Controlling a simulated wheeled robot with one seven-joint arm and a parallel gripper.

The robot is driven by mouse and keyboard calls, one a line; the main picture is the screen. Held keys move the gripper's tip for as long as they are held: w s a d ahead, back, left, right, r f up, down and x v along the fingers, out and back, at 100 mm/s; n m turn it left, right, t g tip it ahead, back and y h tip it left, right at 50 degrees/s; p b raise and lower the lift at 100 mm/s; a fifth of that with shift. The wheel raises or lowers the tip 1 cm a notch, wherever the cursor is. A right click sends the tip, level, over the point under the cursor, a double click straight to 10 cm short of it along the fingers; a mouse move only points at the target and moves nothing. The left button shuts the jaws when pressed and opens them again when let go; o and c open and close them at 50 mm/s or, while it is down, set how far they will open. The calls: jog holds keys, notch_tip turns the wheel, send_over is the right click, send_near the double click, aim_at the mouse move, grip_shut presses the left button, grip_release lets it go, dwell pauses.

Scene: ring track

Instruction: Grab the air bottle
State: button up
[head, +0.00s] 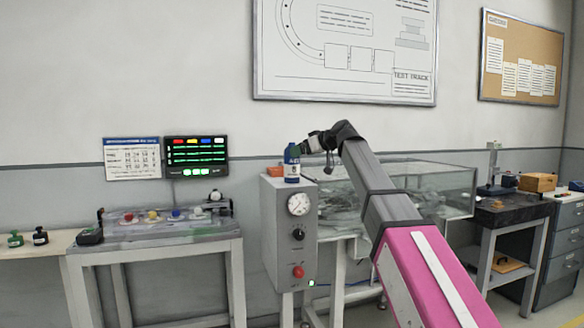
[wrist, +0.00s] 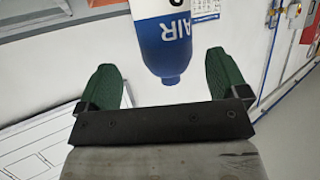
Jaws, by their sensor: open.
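The air bottle (head: 292,163) is blue with a white band and stands upright on top of the grey gauge box (head: 272,226). In the wrist view the bottle (wrist: 164,52) shows the letters AIR, with its rounded blue end toward my gripper. My gripper (wrist: 161,66) is open, with one green finger on each side of that blue end and visible gaps on both sides. In the head view my gripper (head: 304,149) is right beside the bottle's upper part, coming from the right; its fingertips are hard to make out there.
A glass-sided tank (head: 432,186) stands behind and right of the box. A bench (head: 150,238) with small coloured items is on the left. The wall is close behind.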

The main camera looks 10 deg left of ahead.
aim_at(292, 163)
jog(key=shift+s+x, duration=0.15)
jog(key=shift+x, duration=1.2)
jog(key=shift+s+x, duration=0.1)
jog(key=shift+x, duration=1.2)
jog(key=shift+a+r, duration=0.15)
jog(key=shift+r, duration=0.05)
jog(key=c, duration=1.2)
